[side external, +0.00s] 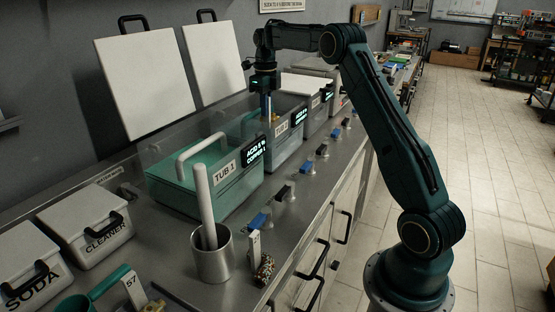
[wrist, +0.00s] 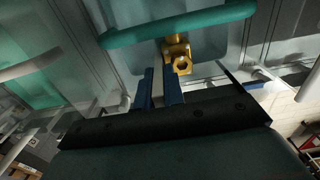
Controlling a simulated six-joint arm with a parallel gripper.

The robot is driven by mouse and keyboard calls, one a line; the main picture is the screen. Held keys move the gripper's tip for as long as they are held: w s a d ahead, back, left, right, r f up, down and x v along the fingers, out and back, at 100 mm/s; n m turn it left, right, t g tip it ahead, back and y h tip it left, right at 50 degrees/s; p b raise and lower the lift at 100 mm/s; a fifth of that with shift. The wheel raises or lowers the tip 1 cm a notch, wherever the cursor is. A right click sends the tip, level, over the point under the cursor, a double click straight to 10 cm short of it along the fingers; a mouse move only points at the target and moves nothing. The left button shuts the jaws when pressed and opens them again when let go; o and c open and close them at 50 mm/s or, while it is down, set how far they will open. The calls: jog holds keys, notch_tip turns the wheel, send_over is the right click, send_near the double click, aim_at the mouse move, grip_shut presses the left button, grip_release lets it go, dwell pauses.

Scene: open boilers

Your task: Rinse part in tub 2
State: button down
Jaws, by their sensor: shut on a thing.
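My gripper (side external: 266,108) points down over tub 2 (side external: 284,150), with its blue fingers at or below the rim. In the wrist view the two blue fingers of my gripper (wrist: 159,88) are shut on a pale, narrow piece between them. A brass part (wrist: 178,58) with a hexagonal nut-like end shows just past the fingertips. It looks joined to the pale piece, but I cannot tell for sure. A teal bar (wrist: 130,34) crosses beyond it.
Tub 1 (side external: 190,190), with green liquid and a white handle, stands nearer the camera. Two white lids (side external: 145,80) lean on the wall behind. A metal cup (side external: 211,262) with a white rod, a tagged part (side external: 264,268) and a cleaner box (side external: 88,232) stand in front.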

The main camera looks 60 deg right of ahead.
jog(key=shift+r, duration=4.5)
